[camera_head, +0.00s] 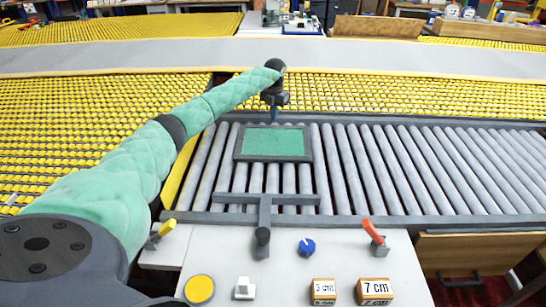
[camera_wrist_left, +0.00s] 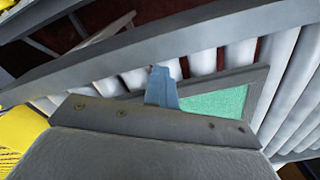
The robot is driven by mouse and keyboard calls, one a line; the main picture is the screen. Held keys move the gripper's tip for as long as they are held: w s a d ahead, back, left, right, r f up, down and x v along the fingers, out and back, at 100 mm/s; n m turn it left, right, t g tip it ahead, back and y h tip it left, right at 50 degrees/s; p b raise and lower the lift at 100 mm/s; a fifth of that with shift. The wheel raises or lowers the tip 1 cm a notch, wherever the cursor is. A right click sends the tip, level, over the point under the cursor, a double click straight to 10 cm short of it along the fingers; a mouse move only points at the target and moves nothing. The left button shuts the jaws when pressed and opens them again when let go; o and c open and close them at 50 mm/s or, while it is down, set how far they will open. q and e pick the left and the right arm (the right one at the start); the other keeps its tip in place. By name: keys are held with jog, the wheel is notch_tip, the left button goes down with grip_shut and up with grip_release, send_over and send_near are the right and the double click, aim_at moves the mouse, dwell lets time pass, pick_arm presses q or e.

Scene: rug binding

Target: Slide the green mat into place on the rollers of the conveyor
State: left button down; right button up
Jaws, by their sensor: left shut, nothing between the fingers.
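The green mat (camera_head: 276,142), with a dark grey border, lies flat on the grey rollers (camera_head: 352,170) of the conveyor, toward their left end. Part of it also shows in the left wrist view (camera_wrist_left: 215,102), partly hidden by my gripper. My left gripper (camera_head: 277,104) points down just beyond the mat's far edge, by the conveyor's far rail. In the left wrist view its blue-grey fingers (camera_wrist_left: 162,88) are together and hold nothing. I cannot tell whether they touch the mat's border. My right gripper is in neither view.
A grey T-shaped bar (camera_head: 265,199) lies near the mat across the front rail. The white front table (camera_head: 290,270) carries a blue knob (camera_head: 306,246), an orange lever (camera_head: 372,231), a yellow disc (camera_head: 199,289) and two marked blocks (camera_head: 374,291). Rollers to the right are clear.

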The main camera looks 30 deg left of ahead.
pick_arm(q)
jog(key=shift+t, duration=0.3)
jog(key=r, duration=0.2)
jog(key=w+a+r+p, duration=0.1)
jog(key=r, duration=0.1)
jog(key=w+r+p, duration=0.1)
jog(key=r, duration=0.1)
jog(key=shift+w+a+r, duration=0.1)
jog(key=shift+a+r, duration=0.25)
jog(key=shift+s+d, duration=0.2)
jog(key=shift+d, duration=0.05)
jog(key=shift+s+d+r, duration=0.15)
jog(key=shift+s+r, duration=0.05)
jog(key=shift+p, duration=0.35)
